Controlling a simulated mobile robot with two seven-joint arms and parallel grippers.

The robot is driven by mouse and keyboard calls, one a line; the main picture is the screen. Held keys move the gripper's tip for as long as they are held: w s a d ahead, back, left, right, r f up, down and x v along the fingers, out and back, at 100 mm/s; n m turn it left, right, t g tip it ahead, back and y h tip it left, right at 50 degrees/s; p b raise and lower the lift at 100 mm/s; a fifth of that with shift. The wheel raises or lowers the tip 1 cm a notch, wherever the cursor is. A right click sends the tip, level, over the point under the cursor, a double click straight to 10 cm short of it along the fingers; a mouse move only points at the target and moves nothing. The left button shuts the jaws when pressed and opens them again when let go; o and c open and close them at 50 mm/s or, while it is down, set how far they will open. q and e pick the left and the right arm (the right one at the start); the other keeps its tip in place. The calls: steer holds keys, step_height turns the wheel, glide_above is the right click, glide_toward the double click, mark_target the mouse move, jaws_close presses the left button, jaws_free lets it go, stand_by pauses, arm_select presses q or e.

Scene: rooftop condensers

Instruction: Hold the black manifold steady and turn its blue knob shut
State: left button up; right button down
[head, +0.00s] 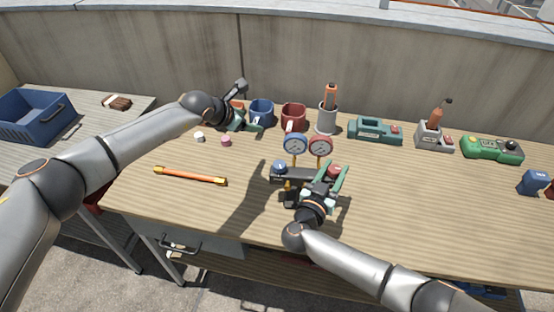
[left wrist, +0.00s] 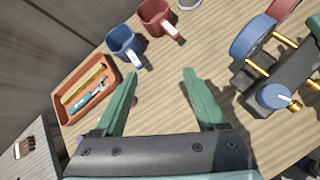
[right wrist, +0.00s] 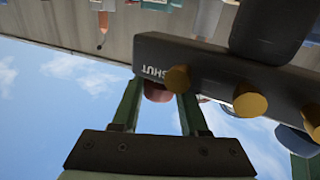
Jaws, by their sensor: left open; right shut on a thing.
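The black manifold (head: 286,180) stands at the table's middle, with a blue gauge (head: 295,145) and a red gauge (head: 320,147) above it. Its blue knob (head: 279,167) is on its left end; the knob also shows in the left wrist view (left wrist: 271,96). My right gripper (head: 332,174) is shut on the manifold's other end, by the red knob (right wrist: 158,92), which shows between its fingers in the right wrist view. The word SHUT is on the body there. My left gripper (head: 246,124) is open and empty, to the left of the manifold and apart from it.
A blue mug (head: 262,112), a red mug (head: 293,117) and an orange tray (left wrist: 84,92) stand behind, near my left gripper. An orange bar (head: 190,176) and two small caps lie at left. Green devices line the back right. The front right of the table is clear.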

mark_target(279, 164)
arm_select(q)
steer(key=s+d+r+m+g, duration=0.2)
steer(key=s+r+g, duration=0.15)
steer(key=s, duration=0.25)
steer(key=s+d+r+m+g, duration=0.2)
steer(key=s+r+m+g, duration=0.15)
steer(key=s, duration=0.25)
steer(key=shift+n+y, duration=0.25)
steer(key=shift+y, duration=0.05)
steer(key=x, duration=1.1)
steer(key=shift+s+f, duration=0.1)
steer(key=shift+f, duration=0.35)
jaws_close()
